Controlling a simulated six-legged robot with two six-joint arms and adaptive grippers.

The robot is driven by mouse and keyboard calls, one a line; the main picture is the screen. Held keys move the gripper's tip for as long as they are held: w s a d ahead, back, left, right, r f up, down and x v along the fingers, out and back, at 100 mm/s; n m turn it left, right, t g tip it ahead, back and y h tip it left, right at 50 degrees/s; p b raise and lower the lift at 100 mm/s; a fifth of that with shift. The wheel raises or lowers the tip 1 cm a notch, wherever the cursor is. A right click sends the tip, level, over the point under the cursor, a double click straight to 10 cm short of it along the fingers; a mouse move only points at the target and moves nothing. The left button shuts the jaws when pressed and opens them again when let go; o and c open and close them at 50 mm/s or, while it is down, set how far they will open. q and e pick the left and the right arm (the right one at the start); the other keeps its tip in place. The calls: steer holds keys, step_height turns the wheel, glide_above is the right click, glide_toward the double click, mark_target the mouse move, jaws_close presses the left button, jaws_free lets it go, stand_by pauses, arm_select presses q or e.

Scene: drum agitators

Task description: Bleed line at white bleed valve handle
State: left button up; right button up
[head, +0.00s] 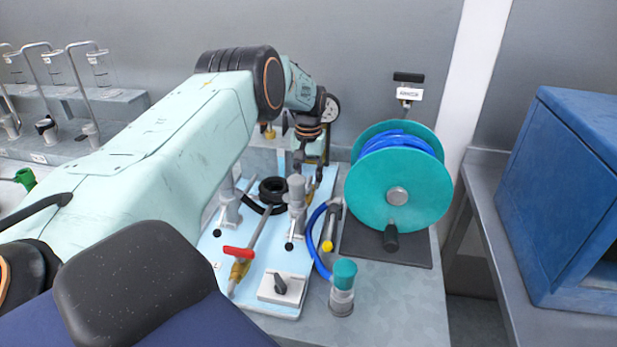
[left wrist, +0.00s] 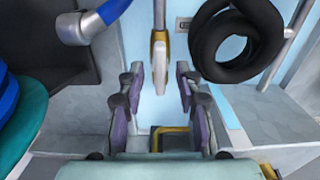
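The white bleed valve handle (left wrist: 158,58) shows in the left wrist view, upright on a brass fitting at the end of a grey pipe. My left gripper (left wrist: 160,82) is open, its purple-grey fingers spread on either side of the handle. The handle's tip lies between the fingertips in the picture; I see no contact, and cannot tell the depth. In the head view my left gripper (head: 299,158) reaches down over the far part of the light-blue panel (head: 250,292), and I cannot make out the white handle there. My right gripper is not in view.
A black hose coil (left wrist: 235,45) lies close right of the fingers in the left wrist view. On the panel are a red-handled valve (head: 238,252) and grey fittings.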

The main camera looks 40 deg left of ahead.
mark_target(308, 181)
arm_select(q)
step_height(308, 181, up, 12)
stand_by(0.5)
stand_by(0.4)
